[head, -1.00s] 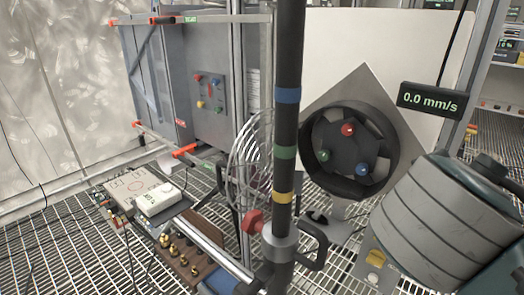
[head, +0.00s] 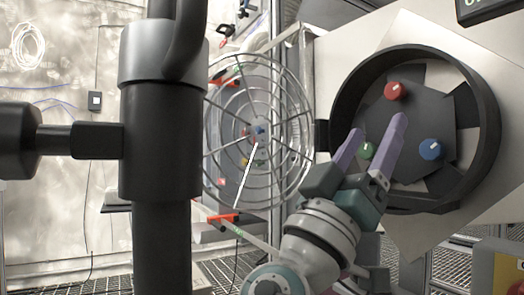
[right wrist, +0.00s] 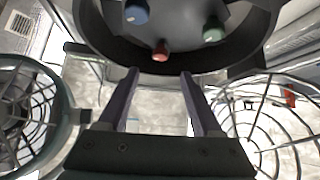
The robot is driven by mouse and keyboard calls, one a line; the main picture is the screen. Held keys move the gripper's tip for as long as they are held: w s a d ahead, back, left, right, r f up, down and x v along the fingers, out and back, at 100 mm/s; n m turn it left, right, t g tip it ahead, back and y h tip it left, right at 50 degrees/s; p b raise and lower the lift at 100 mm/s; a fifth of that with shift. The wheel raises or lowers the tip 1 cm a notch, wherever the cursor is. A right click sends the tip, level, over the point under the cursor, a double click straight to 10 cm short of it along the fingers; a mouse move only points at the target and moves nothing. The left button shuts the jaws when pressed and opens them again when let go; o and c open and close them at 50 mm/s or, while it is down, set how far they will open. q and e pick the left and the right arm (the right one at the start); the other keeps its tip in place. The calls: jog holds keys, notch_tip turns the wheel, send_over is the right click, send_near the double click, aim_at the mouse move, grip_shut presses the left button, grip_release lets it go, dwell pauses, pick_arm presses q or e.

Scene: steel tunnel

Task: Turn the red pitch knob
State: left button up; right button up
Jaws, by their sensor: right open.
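The red knob (head: 393,90) sits at the upper part of a dark plate inside a round black ring (head: 488,105) in the head view. A white mark shows on it. A blue knob (head: 431,148) is to its lower right. A green knob (head: 366,151) is at the lower left, partly hidden by my fingers. My right gripper (head: 378,126) is open and empty, its purple fingers in front of the plate, below the red knob in the picture. In the right wrist view, the red knob (right wrist: 161,49) lies just beyond the gap between the fingertips (right wrist: 160,75), apart from them. My left gripper is not visible.
A thick black post (head: 160,150) with a side fitting stands close at the left of the head view. A round wire guard (head: 215,130) stands left of the ring. Metal grating covers the floor.

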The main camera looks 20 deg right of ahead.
aim_at(393, 92)
jog(key=p+x, duration=0.2)
jog(key=x, duration=0.6)
jog(key=shift+r, duration=0.35)
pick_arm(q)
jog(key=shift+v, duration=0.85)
pick_arm(e)
jog(key=shift+w+d+r, duration=0.15)
jog(key=shift+d+r, duration=0.1)
jog(key=shift+d, duration=0.1)
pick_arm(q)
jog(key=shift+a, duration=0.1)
pick_arm(e)
jog(key=shift+c, duration=0.2)
jog(key=c, duration=0.4)
grip_shut()
